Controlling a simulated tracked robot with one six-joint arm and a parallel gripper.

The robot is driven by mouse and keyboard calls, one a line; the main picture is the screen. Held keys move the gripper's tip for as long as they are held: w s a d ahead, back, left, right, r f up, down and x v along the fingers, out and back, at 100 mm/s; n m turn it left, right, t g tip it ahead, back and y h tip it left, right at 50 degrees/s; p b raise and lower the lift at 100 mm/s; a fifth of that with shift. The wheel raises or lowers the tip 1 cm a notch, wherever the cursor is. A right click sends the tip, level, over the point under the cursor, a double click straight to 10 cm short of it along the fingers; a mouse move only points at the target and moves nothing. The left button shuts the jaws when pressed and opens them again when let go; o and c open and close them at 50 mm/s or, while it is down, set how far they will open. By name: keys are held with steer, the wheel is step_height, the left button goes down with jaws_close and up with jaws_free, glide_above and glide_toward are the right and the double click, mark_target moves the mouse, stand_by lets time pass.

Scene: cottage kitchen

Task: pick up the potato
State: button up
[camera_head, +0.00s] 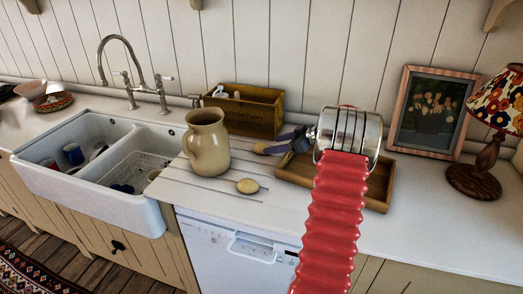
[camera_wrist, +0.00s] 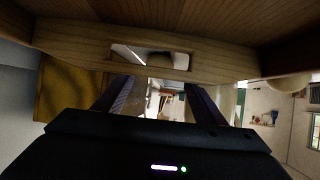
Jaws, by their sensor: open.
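A tan, oval potato (camera_head: 247,186) lies on the grooved white counter, in front of and to the right of the cream jug. My gripper (camera_head: 272,147) is behind it and to its right, above the counter near the wooden tray, with its dark fingers pointing left. A small tan thing (camera_head: 260,149) shows at the fingertips; I cannot tell what it is. In the wrist view my gripper (camera_wrist: 160,92) has its two dark fingers apart, with a slotted wooden box side (camera_wrist: 80,42) beyond them. I cannot make out the potato there.
The cream jug (camera_head: 207,142) stands left of the potato, beside the double sink (camera_head: 90,160). A wooden crate (camera_head: 245,112) stands behind. The wooden tray (camera_head: 378,192) lies to the right, near a framed picture (camera_head: 433,112) and a lamp (camera_head: 487,150).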

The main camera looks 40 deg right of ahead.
mark_target(267, 146)
steer(key=shift+x, duration=2.6)
steer(key=shift+s, duration=0.1)
steer(key=c, duration=1.2)
steer(key=shift+o, duration=0.2)
step_height(267, 146, up, 10)
steer(key=shift+f, duration=0.1)
